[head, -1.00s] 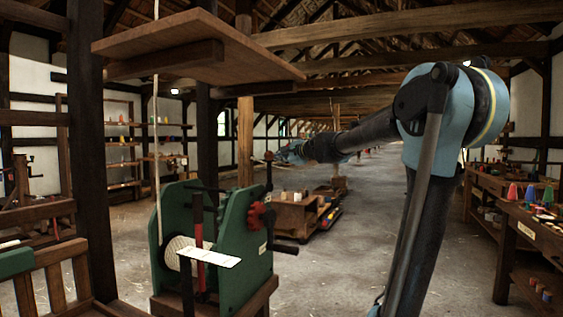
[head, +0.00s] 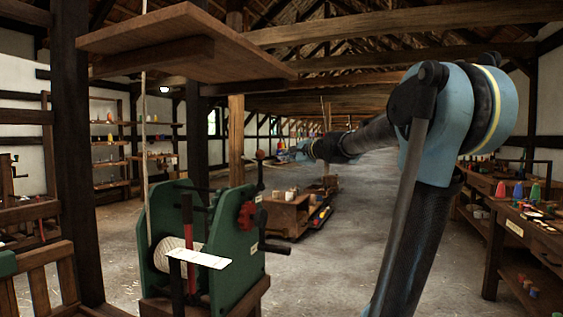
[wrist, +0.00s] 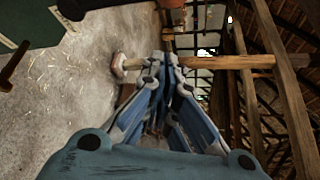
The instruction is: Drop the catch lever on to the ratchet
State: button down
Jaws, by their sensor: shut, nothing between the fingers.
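A winch with green side plates (head: 235,262) stands at the lower left of the head view. A red ratchet wheel (head: 246,215) sits on its right plate. The dark catch lever (head: 261,176) stands upright beside the ratchet, with a reddish knob (head: 260,155) at its top. My gripper (head: 292,152) is small in the head view, right of the knob and apart from it in the picture. In the wrist view my gripper (wrist: 164,62) is shut and empty. A reddish end (wrist: 174,14), apparently the lever's knob, shows at the top edge there, beside the fingers.
A crank handle (head: 274,248) juts from the winch's right side. A wooden board (head: 180,40) hangs above, with a rope (head: 144,150) running down to the drum. A low cart (head: 290,215) stands behind. Benches (head: 510,220) line the right; the floor between is clear.

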jog(key=shift+v, duration=1.8)
jog(key=shift+s+f, duration=0.1)
jog(key=shift+f, duration=0.1)
